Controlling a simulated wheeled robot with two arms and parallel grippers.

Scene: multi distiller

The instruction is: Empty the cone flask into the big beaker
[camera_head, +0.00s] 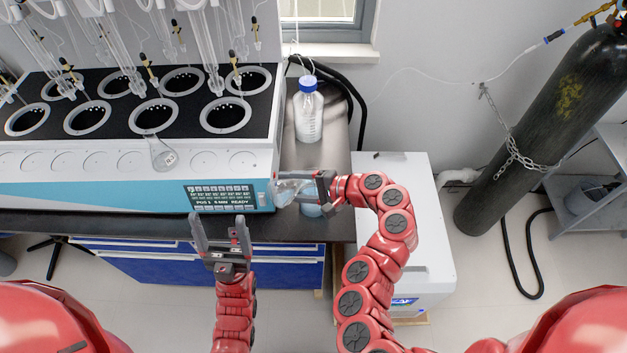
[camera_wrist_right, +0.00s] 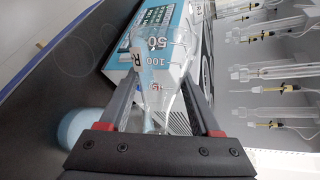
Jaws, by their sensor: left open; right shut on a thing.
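The clear cone flask (camera_head: 288,190) is held tipped on its side by my right gripper (camera_head: 325,188), which is shut on it. In the right wrist view the flask (camera_wrist_right: 160,62) shows printed volume marks between the fingers. Below the flask and gripper, near the bench's right end, is a vessel with pale blue contents (camera_head: 311,209), apparently the big beaker; it is mostly hidden. A pale blue round shape (camera_wrist_right: 87,127) shows left of the right fingers in the wrist view. Whether liquid is running out cannot be told. My left gripper (camera_head: 221,222) is open and empty, in front of the distiller.
The multi distiller (camera_head: 120,185) fills the left of the bench, with a small clear flask (camera_head: 163,156) at its front. A blue-capped bottle (camera_head: 308,112) stands behind my right gripper. A white box (camera_head: 420,205) and a chained gas cylinder (camera_head: 540,130) are to the right.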

